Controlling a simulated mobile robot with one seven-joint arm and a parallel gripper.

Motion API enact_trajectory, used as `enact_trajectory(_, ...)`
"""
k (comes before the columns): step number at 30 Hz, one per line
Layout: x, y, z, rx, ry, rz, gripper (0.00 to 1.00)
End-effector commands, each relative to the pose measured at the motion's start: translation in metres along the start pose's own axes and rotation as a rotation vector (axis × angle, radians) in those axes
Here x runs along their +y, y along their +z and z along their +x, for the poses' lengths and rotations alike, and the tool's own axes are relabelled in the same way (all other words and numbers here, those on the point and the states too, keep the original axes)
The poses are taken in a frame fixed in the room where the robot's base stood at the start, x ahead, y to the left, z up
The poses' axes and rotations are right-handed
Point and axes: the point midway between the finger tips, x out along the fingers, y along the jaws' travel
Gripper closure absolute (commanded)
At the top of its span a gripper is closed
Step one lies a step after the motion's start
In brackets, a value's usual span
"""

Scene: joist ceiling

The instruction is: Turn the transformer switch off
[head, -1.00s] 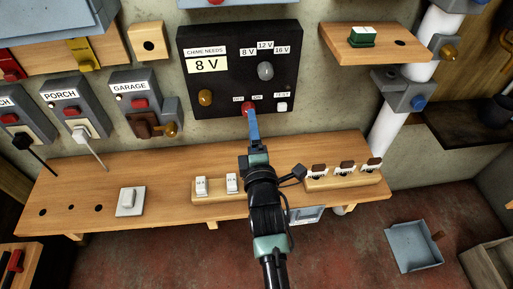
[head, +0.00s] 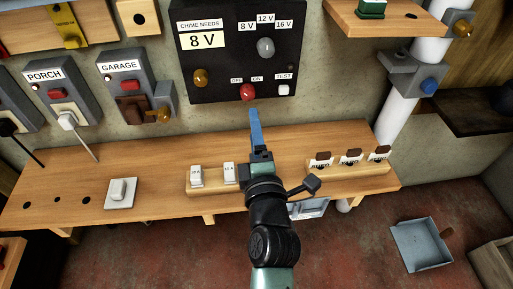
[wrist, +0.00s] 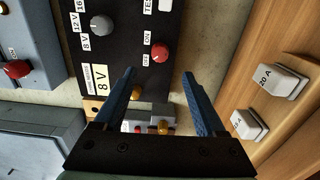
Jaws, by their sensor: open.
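The black transformer panel (head: 215,72) is on the wall, labelled CHIME NEEDS 8 V. Its red switch knob (head: 247,92) sits low on the panel, under the OFF and ON labels; I cannot tell which way it is set. In the wrist view the red knob (wrist: 160,52) shows just beyond the fingertips, between their lines. My gripper (head: 254,113) has blue fingers and is below the knob in the head view, apart from it. In the wrist view my gripper (wrist: 158,73) is open with nothing between the fingers.
A grey dial (head: 265,47), an amber knob (head: 201,77) and a white TEST button (head: 284,90) share the panel. GARAGE and PORCH boxes stand left.

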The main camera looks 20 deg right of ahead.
Motion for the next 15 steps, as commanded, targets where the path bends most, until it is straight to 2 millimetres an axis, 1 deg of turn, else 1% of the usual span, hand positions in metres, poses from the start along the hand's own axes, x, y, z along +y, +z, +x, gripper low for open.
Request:
enact_trajectory(3, -0.001, -0.002, -0.011, 0.001, 0.002, 0.004, 0.27)
enact_trajectory(6, -0.001, -0.002, -0.018, 0.002, 0.001, 0.003, 0.27)
enact_trajectory(10, 0.000, -0.001, -0.023, 0.001, 0.000, 0.000, 0.27)
enact_trajectory(15, 0.000, 0.000, -0.024, 0.000, -0.001, -0.001, 0.27)
